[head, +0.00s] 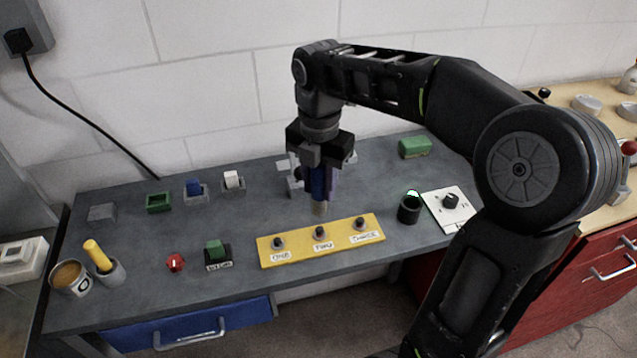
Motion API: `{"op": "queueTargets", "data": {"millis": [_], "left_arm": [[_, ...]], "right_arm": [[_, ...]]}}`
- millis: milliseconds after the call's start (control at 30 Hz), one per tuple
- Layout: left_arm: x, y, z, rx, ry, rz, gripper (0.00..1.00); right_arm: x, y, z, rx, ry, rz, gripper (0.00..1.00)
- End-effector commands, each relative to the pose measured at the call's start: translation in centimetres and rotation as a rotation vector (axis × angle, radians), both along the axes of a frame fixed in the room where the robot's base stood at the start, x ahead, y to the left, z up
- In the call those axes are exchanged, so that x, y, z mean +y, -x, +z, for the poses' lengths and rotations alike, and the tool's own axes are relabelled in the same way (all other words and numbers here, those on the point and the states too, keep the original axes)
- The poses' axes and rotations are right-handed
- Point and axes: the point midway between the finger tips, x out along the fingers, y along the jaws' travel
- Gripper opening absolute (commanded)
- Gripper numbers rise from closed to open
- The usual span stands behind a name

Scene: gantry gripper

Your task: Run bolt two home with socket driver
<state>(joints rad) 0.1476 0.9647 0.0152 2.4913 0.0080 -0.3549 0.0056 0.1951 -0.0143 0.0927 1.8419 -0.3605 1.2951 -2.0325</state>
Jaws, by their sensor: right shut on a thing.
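A yellow plate (301,248) lies on the bench with three dark bolts on it, labelled one, two and three. Bolt two (320,232) stands in the middle, between bolt one (277,243) and bolt three (359,223). My right gripper (318,168) points down and is shut on the socket driver (319,190), which has a blue body and a grey metal end. The driver hangs upright above and just behind bolt two in the picture, with a small gap visible between them. The fingertips are partly hidden by the driver. My left gripper is not in view.
A dark cup (409,209) and a white dial panel (450,207) stand right of the plate. A green block (414,147) lies behind. A green-topped switch (216,251) and red knob (176,262) are left. A grey fixture (293,174) stands behind the driver.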

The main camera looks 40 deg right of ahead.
Motion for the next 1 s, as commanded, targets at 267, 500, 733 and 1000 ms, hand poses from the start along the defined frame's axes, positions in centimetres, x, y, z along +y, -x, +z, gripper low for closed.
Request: {"op": "queueTargets", "data": {"millis": [267, 500, 733, 1000], "left_arm": [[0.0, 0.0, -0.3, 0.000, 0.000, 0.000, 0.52], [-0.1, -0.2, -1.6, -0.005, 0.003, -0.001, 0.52], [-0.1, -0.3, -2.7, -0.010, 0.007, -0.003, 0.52], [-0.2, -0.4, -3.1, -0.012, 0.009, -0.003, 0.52]], "right_arm": [[0.0, 0.0, -0.7, -0.001, 0.000, -0.001, 0.00], [0.0, 0.0, -2.8, 0.000, 0.000, -0.001, 0.00], [0.0, 0.0, -4.7, 0.000, 0.000, -0.001, 0.00], [0.0, 0.0, -5.6, -0.001, 0.000, -0.001, 0.00]]}}
